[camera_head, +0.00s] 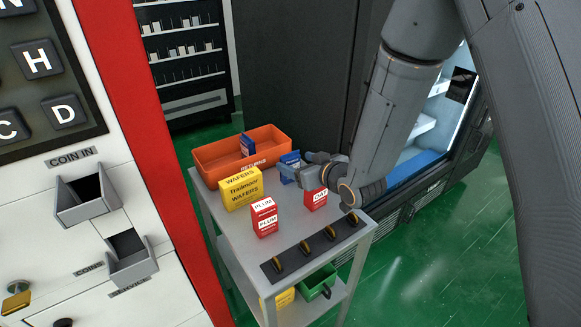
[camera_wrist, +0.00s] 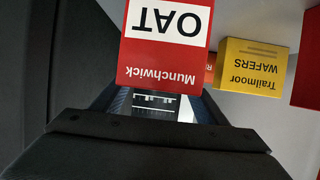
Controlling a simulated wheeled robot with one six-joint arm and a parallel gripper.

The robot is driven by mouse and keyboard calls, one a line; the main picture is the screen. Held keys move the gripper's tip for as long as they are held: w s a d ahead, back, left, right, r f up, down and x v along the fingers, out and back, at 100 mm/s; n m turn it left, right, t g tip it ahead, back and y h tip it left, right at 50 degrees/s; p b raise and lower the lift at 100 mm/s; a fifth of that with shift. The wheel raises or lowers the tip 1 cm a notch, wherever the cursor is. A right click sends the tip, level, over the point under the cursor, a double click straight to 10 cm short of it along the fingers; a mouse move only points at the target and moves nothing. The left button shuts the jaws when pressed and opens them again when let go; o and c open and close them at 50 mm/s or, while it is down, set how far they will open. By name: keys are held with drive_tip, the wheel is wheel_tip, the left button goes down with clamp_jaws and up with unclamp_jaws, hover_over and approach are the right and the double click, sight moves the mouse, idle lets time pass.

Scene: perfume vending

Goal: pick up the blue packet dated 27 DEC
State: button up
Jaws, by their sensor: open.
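A second blue packet (camera_head: 247,145) stands in the orange bin (camera_head: 210,160). No date is readable on either. In the wrist view, a red OAT packet (camera_wrist: 160,60) fills the upper middle, upside down, and hides much of what lies beyond.
A yellow wafers box (camera_head: 240,188) and a red plum box (camera_head: 264,218) stand left of my gripper. The red OAT packet (camera_head: 315,199) stands close below it. A black strip with hooks (camera_head: 300,255) lines the cart's front. Vending machines stand around.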

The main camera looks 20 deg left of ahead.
sight(293, 160)
drive_tip(key=shift+x, duration=1.5)
drive_tip(key=c, duration=1.2)
drive_tip(key=shift+r, duration=0.1)
